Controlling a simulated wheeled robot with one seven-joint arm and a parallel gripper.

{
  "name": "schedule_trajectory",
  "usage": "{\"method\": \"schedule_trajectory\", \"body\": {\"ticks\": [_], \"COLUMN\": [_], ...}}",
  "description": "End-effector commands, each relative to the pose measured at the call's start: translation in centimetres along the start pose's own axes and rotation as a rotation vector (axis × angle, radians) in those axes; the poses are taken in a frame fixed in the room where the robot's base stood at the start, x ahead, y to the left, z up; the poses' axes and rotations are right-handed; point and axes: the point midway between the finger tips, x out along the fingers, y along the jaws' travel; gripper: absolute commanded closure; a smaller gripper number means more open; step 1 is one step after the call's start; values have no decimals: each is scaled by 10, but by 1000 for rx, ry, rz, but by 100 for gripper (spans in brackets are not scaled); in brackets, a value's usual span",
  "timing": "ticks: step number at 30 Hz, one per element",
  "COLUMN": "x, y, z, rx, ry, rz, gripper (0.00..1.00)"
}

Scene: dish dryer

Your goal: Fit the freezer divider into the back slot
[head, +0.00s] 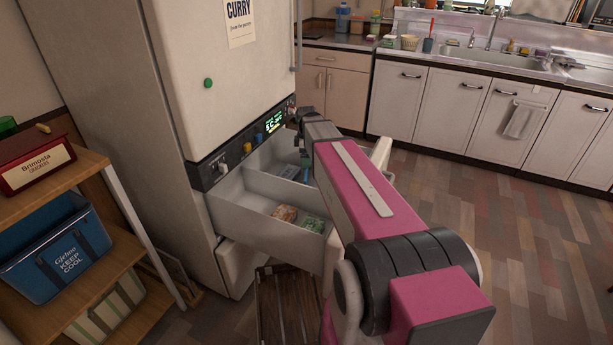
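The freezer drawer (262,238) is pulled out below the fridge's control strip, and I see down into it. A pale upright panel (275,189), which looks like the divider, crosses the drawer's inside. The far part of the drawer and the panel's right end are behind my arm. I cannot make out the slots or whether the panel sits in one. My gripper (303,166) points down into the drawer near the panel, mostly hidden by my own pink arm. I cannot see its fingers clearly or whether they hold the panel.
Food packets, one brownish (285,213) and one green (313,224), lie in the near compartment. A bluish item (290,171) is beyond the panel. A wooden shelf (95,270) with a blue cooler bag (55,255) stands at left. The floor at right is clear.

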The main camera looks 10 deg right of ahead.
Motion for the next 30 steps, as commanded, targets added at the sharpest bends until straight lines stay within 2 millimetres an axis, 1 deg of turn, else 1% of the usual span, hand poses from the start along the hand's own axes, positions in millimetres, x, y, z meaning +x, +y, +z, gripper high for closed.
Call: {"method": "schedule_trajectory", "body": {"ticks": [2, 8, 11, 12, 13, 14, 15, 23, 26, 30], "x": [4, 5, 5, 5, 4, 4, 4, 3, 0, -12], "y": [0, 0, 0, 0, 0, 0, 0, 0, 0, 0], "z": [0, 0, 0, 0, 0, 0, 0, 0, 0, 0], "rx": [0, 0, 0, 0, 0, 0, 0, 0, 0, 0], "ry": [0, 0, 0, 0, 0, 0, 0, 0, 0, 1], "rz": [0, 1, 1, 1, 1, 1, 1, 1, 1, 2], "gripper": [0, 0, 29, 42, 52, 55, 61, 61, 61, 61]}}
